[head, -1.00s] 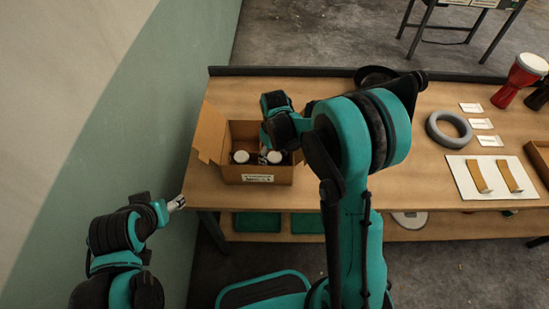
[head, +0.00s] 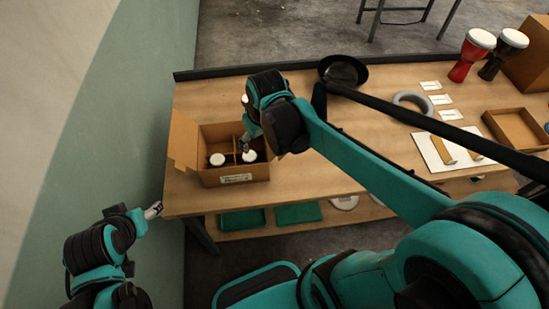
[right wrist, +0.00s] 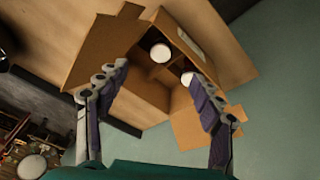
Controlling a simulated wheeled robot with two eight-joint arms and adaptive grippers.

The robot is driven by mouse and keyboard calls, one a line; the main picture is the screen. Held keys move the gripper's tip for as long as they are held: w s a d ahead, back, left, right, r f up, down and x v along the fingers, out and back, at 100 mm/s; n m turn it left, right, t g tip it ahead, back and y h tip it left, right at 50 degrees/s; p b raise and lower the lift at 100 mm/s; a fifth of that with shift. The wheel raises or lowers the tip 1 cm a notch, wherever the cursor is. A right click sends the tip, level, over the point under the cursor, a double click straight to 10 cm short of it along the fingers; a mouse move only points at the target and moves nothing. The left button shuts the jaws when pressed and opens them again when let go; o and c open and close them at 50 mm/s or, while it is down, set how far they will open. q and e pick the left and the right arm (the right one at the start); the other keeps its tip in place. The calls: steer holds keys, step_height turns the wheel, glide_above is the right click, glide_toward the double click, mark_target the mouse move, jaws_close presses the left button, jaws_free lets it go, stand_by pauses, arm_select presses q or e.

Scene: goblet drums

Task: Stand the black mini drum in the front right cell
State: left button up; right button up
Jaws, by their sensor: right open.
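The cardboard box (head: 205,180) stands open at the left of the table. White drum heads show in its front left cell (head: 217,159) and front right cell (head: 250,157). The right one has a dark surround; I cannot make out either body's colour for sure. My right gripper (head: 245,143) is over the box, just behind the front right drum head. In the right wrist view its fingers (right wrist: 160,95) are spread with nothing between them, and both drum heads, front right (right wrist: 160,53) and front left (right wrist: 187,78), show beyond. My left gripper (head: 153,210) is off the table's left edge.
A red drum (head: 470,58) and a black drum (head: 500,58) stand at the back right. A black hat (head: 343,70), a grey ring (head: 411,97), white cards, a white board (head: 428,152) and a shallow tray (head: 514,130) lie on the table. My right forearm crosses above the table.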

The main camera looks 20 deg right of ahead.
steer(key=s+d+r+m+t, duration=0.1)
steer(key=s+m+t, duration=0.2)
steer(key=s, duration=0.6)
steer(key=shift+s+d+t, duration=0.15)
steer(key=shift+s+t, duration=0.1)
steer(key=shift+t, duration=0.25)
step_height(320, 180, down, 3)
steer(key=b, duration=0.3)
steer(key=shift+f, duration=0.1)
